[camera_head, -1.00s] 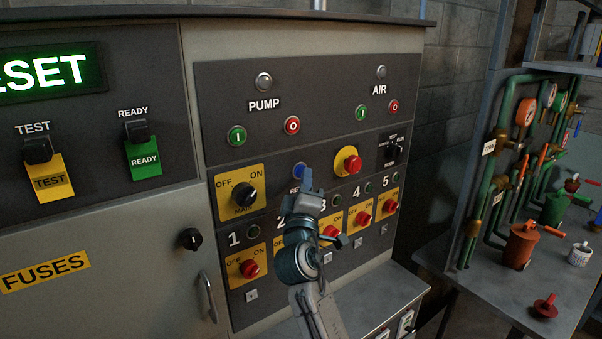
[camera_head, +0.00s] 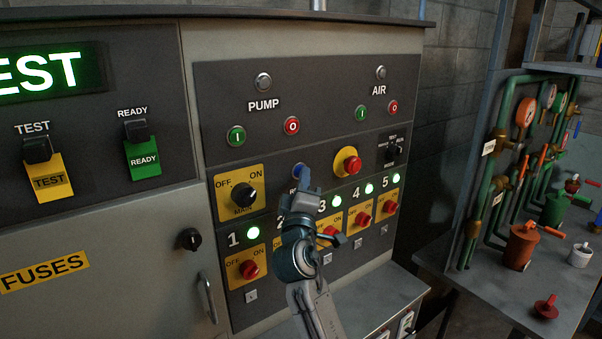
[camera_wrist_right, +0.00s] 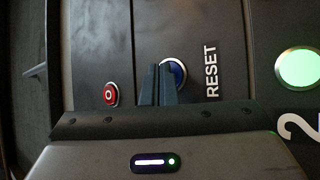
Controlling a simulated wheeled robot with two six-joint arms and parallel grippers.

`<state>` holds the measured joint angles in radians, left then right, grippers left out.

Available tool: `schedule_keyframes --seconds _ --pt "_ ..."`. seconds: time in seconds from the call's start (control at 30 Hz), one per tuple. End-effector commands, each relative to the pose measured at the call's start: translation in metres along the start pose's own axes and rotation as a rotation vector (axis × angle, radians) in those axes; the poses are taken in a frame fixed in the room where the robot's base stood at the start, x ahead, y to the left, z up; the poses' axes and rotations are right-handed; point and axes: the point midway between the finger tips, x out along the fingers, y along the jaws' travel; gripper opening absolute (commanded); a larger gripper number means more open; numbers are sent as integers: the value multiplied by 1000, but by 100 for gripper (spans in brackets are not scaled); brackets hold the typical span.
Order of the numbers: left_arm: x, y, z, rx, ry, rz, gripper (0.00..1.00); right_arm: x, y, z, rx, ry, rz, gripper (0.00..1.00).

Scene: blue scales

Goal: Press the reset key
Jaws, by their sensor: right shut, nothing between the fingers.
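The reset key is a round blue button (camera_head: 299,170) with a light rim on the dark control panel. It sits below the pump's red button, and its label is mostly hidden behind my right gripper in the head view. My right gripper (camera_head: 304,180) is shut and empty, its fingertips at the blue button. In the right wrist view the shut fingers (camera_wrist_right: 158,75) overlap the left part of the blue button (camera_wrist_right: 178,74), beside the word RESET. I cannot tell whether the tips touch it. My left gripper is not in view.
A red emergency knob on yellow (camera_head: 347,161) is right of the key. The yellow main switch (camera_head: 241,193) is left. Numbered red switches (camera_head: 362,219) with lit green lamps (camera_head: 338,202) lie below. A green display (camera_head: 45,74) reads "EST". A pipe bench stands right.

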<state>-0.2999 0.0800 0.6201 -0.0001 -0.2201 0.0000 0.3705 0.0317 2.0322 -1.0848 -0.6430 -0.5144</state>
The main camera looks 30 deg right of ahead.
Motion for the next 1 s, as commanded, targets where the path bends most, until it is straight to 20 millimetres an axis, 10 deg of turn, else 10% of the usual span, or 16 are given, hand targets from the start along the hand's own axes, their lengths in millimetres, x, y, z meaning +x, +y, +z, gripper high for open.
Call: schedule_keyframes --seconds 1.0 --pt "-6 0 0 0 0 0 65 -16 12 12 0 0 0 0"
